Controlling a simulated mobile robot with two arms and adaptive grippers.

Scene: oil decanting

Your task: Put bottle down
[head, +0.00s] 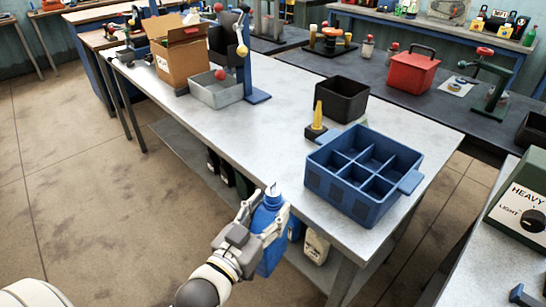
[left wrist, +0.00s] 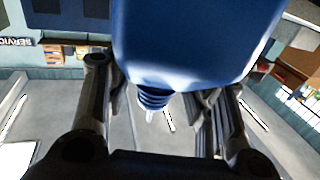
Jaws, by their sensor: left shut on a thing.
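A blue bottle (head: 271,247) with a pale nozzle is held by my left gripper (head: 265,212) in front of the metal table's (head: 283,125) near edge. In the head view it stands roughly upright, its top near the level of the tabletop. In the left wrist view the blue bottle (left wrist: 195,40) fills the upper middle, with its ribbed neck and pale tip pointing down the picture between the fingers of my left gripper (left wrist: 165,105). My right gripper does not show.
A blue divided crate (head: 330,190) stands on the table's right part. Behind it are a yellow-tipped funnel-like item (head: 318,122) and a black bin (head: 341,98). A grey tray (head: 216,90) and cardboard box (head: 180,58) stand farther left. The table's middle is clear.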

